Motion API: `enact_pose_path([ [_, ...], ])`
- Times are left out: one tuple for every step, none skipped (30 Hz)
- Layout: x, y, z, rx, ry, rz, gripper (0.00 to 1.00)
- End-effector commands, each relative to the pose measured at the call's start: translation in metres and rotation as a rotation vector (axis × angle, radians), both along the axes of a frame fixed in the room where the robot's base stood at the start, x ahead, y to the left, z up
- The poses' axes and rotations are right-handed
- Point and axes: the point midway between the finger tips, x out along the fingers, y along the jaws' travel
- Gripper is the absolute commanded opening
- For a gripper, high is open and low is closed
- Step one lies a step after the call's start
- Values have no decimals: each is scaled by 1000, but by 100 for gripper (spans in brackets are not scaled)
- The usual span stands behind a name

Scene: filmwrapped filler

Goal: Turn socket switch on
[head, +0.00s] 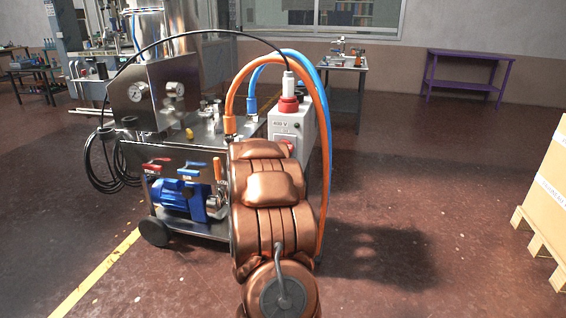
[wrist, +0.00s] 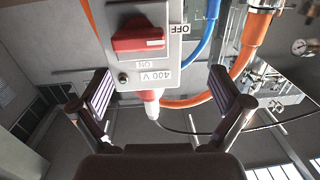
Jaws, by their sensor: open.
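The grey 400 V socket box (head: 285,122) stands on the machine cart, with a red-and-white plug (head: 288,95) in its top. In the wrist view, which is upside down, the red rotary switch (wrist: 138,40) shows on the box face. A white mark sits at the knob's right end, on the side of the OFF label (wrist: 182,28); the ON label (wrist: 138,64) is below the knob. My gripper (wrist: 163,92) is open and empty, its fingers spread wide, with the switch beyond them, between and above in the picture. In the head view my arm hides the gripper and most of the switch.
Orange and blue hoses (head: 322,120) arch beside the box, and a black cable runs from the plug. The metal cart (head: 185,228) carries a blue motor (head: 180,200) and gauges. Floor to the right is clear up to a pallet with a box (head: 550,185).

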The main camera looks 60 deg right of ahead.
Motion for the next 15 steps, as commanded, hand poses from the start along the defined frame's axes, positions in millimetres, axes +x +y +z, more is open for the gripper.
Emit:
enact_pose_path([
  [-8, -9, -11, -15, -1, -25, 100],
  [-11, -13, -12, -26, -3, -37, 100],
  [-15, -17, -12, -37, -5, -49, 100],
  [-17, -19, -12, -43, -5, -55, 100],
  [-18, -21, -12, -47, -7, -60, 100],
  [-19, -22, -11, -50, -7, -63, 100],
  [-19, -23, -11, -51, -7, -65, 100],
  [-19, -24, -11, -52, -8, -65, 100],
  [-18, -25, -10, -52, -8, -65, 100],
  [-18, -27, -10, -52, -8, -65, 100],
  [-17, -28, -10, -52, -8, -65, 100],
  [-16, -30, -10, -52, -8, -64, 100],
  [-16, -32, -10, -52, -8, -64, 100],
  [-15, -35, -9, -51, -8, -64, 100],
  [-13, -38, -9, -51, -9, -63, 100],
])
